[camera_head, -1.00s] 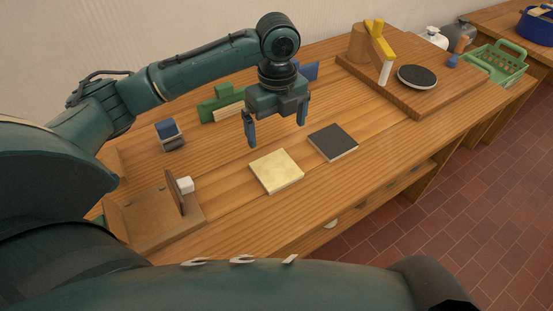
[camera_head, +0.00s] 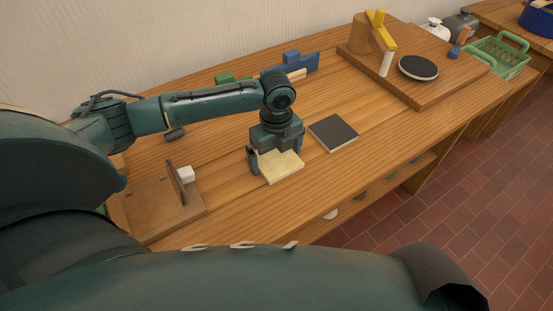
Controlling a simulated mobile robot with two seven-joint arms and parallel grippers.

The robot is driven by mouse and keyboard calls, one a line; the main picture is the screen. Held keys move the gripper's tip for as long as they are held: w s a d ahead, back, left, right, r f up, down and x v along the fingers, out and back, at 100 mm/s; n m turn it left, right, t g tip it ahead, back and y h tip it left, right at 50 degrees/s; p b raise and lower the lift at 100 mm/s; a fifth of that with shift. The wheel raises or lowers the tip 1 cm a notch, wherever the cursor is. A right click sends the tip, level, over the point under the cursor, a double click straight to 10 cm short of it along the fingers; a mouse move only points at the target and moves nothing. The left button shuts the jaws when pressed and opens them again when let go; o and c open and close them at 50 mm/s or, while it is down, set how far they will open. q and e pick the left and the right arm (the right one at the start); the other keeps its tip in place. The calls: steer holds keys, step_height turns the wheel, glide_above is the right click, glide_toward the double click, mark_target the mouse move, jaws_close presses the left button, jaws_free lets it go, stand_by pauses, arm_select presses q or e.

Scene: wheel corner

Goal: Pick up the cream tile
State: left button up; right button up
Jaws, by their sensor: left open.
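The cream tile (camera_head: 281,168) lies flat on the wooden workbench, near its front edge. My left gripper (camera_head: 276,164) is lowered over the tile from above, with its fingers open. One finger shows at the tile's left edge; the other is at its far right side, partly hidden. I cannot tell whether the fingers touch the tile. The tile's back part is hidden behind the gripper. My right gripper does not show.
A dark square tile (camera_head: 333,132) lies just right of the gripper. Blue blocks (camera_head: 291,65) stand behind. A raised wooden board (camera_head: 428,96) with a wheel (camera_head: 418,67) is at the right.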

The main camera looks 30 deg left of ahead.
arm_select(q)
steer(key=c, duration=0.9)
steer(key=shift+r, duration=0.15)
